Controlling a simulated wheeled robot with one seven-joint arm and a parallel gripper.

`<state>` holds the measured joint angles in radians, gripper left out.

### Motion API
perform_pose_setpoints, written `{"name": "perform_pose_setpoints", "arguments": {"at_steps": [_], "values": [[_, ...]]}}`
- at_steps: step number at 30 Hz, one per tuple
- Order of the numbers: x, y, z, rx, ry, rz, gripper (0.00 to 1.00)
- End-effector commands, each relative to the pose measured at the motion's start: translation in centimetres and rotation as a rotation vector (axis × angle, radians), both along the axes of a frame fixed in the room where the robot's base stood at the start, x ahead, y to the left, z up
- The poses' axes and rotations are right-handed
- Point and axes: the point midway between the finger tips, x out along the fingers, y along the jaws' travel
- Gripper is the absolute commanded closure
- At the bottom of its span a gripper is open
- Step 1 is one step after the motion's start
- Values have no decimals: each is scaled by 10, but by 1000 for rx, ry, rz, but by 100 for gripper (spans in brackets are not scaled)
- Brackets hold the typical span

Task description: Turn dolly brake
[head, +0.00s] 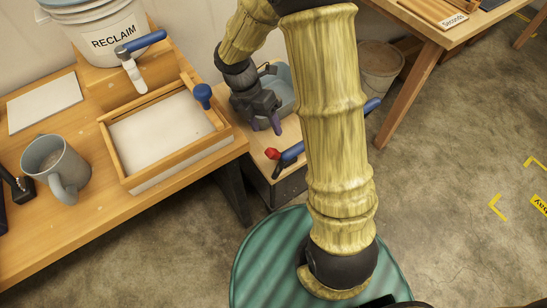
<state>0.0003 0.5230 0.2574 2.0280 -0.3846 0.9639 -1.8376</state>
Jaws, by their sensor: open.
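A low wooden-topped stand or dolly (264,171) sits just right of the workbench, partly hidden behind my arm. On its near part are a red knob (272,154) and a blue-handled lever (292,152) with a dark lower end. I cannot tell for sure which of these is the dolly brake. My gripper (265,127) has purple fingertips pointing down and is open. It appears above the wooden top, a little behind the red knob and the lever, apart from both. Another blue handle end (372,105) shows right of my arm, its base hidden.
A blue-grey bin (283,88) stands behind my gripper. The bench at left holds a shallow wooden tray (165,167), a mug (57,165), a blue-handled valve (143,42) and a RECLAIM bucket (95,30). A bin (379,68) stands beyond. Open floor (450,160) lies at right.

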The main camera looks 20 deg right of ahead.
Motion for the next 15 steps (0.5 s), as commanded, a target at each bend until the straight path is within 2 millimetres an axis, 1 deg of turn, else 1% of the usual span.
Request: {"name": "perform_pose_setpoints", "arguments": {"at_steps": [5, 15], "values": [[-1, 0, -17, 0, 3, 0, 43], [-1, 0, -76, -1, 2, 0, 43]]}}
